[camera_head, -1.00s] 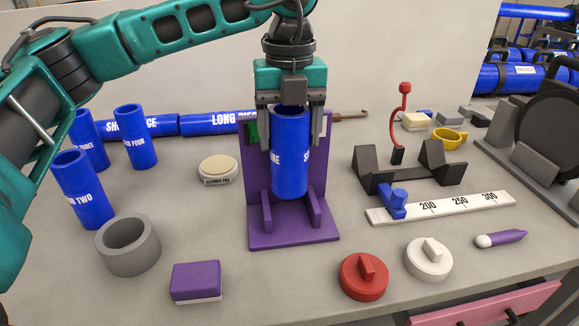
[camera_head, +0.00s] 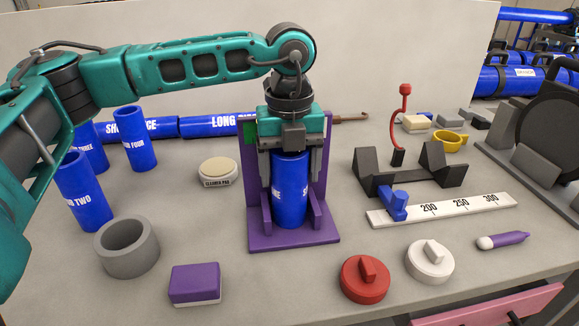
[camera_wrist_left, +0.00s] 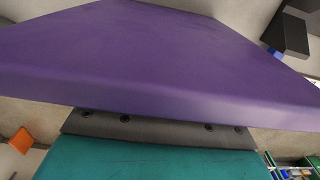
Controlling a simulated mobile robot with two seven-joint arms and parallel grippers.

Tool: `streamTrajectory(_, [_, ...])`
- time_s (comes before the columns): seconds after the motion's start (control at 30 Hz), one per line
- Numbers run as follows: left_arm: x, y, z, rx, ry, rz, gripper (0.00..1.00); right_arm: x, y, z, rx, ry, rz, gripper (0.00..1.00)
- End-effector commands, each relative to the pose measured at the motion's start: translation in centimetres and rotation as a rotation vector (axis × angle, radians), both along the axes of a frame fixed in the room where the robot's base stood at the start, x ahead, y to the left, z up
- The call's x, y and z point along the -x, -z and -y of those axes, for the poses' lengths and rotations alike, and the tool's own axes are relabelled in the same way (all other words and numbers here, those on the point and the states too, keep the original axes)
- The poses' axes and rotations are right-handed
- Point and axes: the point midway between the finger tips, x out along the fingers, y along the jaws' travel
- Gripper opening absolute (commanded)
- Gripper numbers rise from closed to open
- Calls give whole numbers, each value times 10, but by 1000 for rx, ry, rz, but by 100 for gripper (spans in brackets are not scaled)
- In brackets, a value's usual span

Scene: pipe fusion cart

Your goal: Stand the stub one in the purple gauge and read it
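The blue stub one (camera_head: 290,192) is upright inside the purple gauge (camera_head: 262,240), between its two low side ribs and in front of its back plate. Its lower end is at the base plate; I cannot tell whether it touches. My left gripper (camera_head: 291,165) points down with its fingers on either side of the stub's top, shut on it. The stub's label is mostly turned away. A green patch (camera_head: 250,131) shows at the back plate's upper left, partly hidden by my gripper. Purple gauge surface (camera_wrist_left: 150,60) fills much of the left wrist view. My right gripper is not in view.
Several other blue stubs, including stub two (camera_head: 84,195) and stub four (camera_head: 136,140), stand at left. A grey ring (camera_head: 127,262), purple block (camera_head: 195,284), red cap (camera_head: 364,279) and white cap (camera_head: 429,262) lie in front. A scale (camera_head: 460,207) with blue slider is at right.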

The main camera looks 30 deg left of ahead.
Motion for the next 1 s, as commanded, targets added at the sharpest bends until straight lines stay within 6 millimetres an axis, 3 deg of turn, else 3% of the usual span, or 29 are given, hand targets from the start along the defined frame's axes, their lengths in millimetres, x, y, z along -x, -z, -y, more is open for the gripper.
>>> streamTrajectory(0.2, [0, 0, 0, 0, 0, 0, 96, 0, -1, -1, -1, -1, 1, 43])
streamTrajectory(0.57, [0, -9, 0, 1, 0, 2, 96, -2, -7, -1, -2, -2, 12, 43])
streamTrajectory(1.0, [0, -97, 1, 1, 2, 2, 96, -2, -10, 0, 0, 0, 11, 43])
